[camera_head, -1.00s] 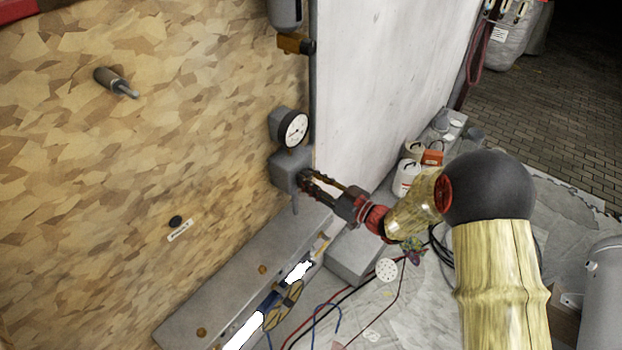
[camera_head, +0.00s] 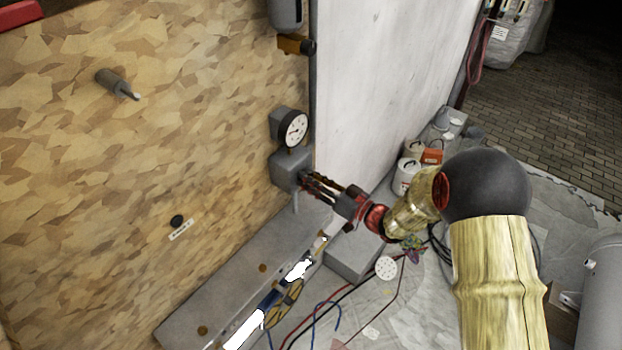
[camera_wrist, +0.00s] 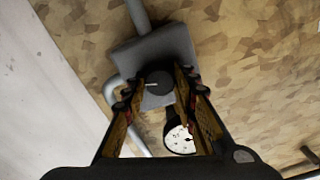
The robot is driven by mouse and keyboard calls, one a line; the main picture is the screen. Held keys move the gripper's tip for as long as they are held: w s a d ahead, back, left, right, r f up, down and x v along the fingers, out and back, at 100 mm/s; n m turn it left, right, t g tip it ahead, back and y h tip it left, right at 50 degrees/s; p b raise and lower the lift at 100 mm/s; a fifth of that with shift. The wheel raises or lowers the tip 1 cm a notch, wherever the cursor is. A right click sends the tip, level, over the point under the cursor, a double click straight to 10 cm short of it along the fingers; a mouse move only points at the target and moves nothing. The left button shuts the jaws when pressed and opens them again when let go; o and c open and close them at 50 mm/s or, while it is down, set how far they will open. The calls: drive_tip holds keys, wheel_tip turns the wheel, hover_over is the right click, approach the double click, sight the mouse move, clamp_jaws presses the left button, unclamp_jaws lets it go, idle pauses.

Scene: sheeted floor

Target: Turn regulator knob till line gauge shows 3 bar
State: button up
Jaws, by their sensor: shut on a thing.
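The regulator is a grey box (camera_head: 284,168) on the wooden panel, with the round white line gauge (camera_head: 294,129) just above it. The gauge needle is visible, but its figures are too small to read. My gripper (camera_head: 308,184) reaches the front of the box from the right. In the wrist view my gripper (camera_wrist: 174,84) has its two fingers on either side of the dark round regulator knob (camera_wrist: 158,84), shut on it. A pale line marks the knob's face. The gauge (camera_wrist: 180,138) shows between the fingers, partly covered by the right one.
White containers (camera_head: 406,176) and an orange box (camera_head: 432,157) stand by the white wall. Cables lie on the sheeted floor. A grey tank (camera_head: 602,295) stands at right.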

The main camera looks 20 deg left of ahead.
drive_tip(key=o, duration=1.2)
drive_tip(key=shift+c, duration=0.2)
drive_tip(key=v, duration=1.2)
drive_tip(key=shift+f, duration=0.1)
